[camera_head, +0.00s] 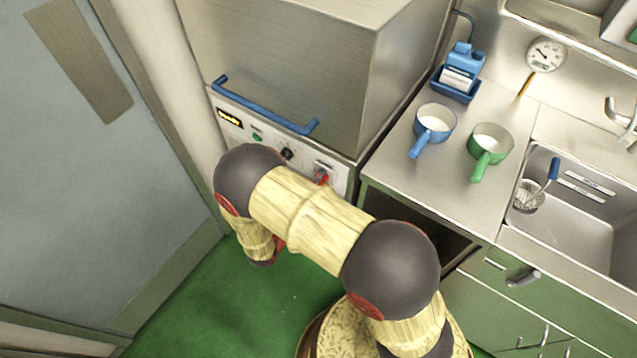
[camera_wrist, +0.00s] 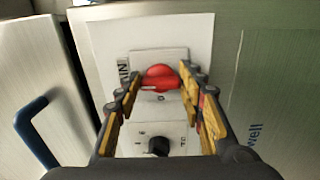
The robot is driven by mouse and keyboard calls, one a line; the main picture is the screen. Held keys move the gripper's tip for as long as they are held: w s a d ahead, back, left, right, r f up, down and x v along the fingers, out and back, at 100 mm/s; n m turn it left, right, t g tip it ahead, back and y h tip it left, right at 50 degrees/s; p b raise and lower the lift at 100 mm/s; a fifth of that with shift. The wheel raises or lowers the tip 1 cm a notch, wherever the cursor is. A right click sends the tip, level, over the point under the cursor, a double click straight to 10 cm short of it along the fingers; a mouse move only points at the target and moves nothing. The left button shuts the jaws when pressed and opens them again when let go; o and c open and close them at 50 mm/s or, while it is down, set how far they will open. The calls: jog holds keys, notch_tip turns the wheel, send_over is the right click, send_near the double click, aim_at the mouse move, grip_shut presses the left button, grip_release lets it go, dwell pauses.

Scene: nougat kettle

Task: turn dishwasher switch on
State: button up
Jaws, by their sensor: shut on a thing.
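The dishwasher switch is a red knob (camera_wrist: 160,77) on a pale square plate, beside lettering that ends in "AIN". It also shows as a small red spot on the dishwasher's front panel (camera_head: 322,177) in the head view. In the wrist view my gripper (camera_wrist: 161,80) has its yellow-padded fingers on either side of the red knob and is shut on it. The knob's grip lies roughly across the picture between the fingertips. In the head view my arm hides my gripper.
A black dial (camera_wrist: 158,146) sits below the red knob in the wrist view. The dishwasher's blue handle (camera_head: 262,106) runs above the panel. Blue (camera_head: 435,122) and green (camera_head: 490,143) pans stand on the counter, left of the sink. Green floor (camera_head: 180,315) is open in front.

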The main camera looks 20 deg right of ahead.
jog(key=o, duration=1.2)
jog(key=shift+a, duration=0.1)
jog(key=v, duration=1.2)
